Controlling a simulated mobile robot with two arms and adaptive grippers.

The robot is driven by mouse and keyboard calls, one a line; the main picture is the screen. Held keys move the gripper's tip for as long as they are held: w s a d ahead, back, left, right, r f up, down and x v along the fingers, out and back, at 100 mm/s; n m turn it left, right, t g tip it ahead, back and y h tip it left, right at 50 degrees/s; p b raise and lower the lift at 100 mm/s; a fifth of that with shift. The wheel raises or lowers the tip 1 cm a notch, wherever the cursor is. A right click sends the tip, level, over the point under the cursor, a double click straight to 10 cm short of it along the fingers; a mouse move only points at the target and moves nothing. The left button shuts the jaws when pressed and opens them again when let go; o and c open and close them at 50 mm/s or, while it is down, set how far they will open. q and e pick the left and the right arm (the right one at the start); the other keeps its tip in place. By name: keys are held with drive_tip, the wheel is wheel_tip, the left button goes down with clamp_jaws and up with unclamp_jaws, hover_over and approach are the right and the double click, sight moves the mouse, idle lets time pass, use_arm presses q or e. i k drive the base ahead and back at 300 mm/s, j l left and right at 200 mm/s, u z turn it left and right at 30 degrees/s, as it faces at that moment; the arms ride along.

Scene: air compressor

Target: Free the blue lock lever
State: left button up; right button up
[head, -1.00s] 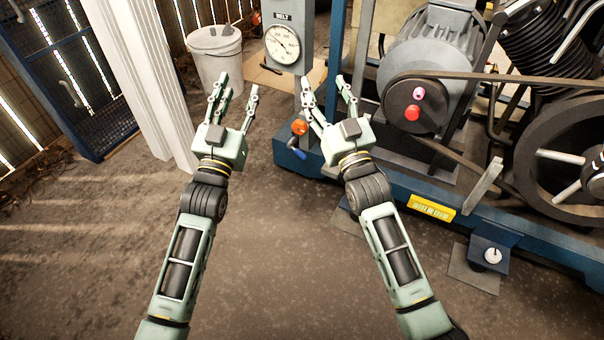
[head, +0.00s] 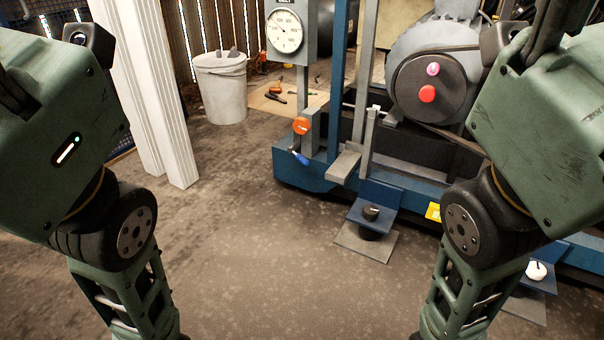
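The blue lock lever (head: 298,157) sticks out low at the left front corner of the compressor's blue base, angled down to the right. It sits just below an orange knob (head: 300,126) on a grey post. Nothing touches the lever, and it is in full view. My two arms rise close to the camera at the left and right edges. Their fingers are out of the picture, so neither gripper shows.
The blue compressor frame (head: 318,172) carries a motor with a dark disc, a gauge (head: 284,31) and a foot on a floor plate (head: 368,243). The floor in front is clear.

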sight(299, 157)
drive_tip(key=i+j, duration=0.3)
drive_tip(key=i, duration=0.2)
drive_tip(key=i+j+u, duration=0.15)
drive_tip(key=i+j, duration=0.2)
drive_tip(key=i, duration=0.15)
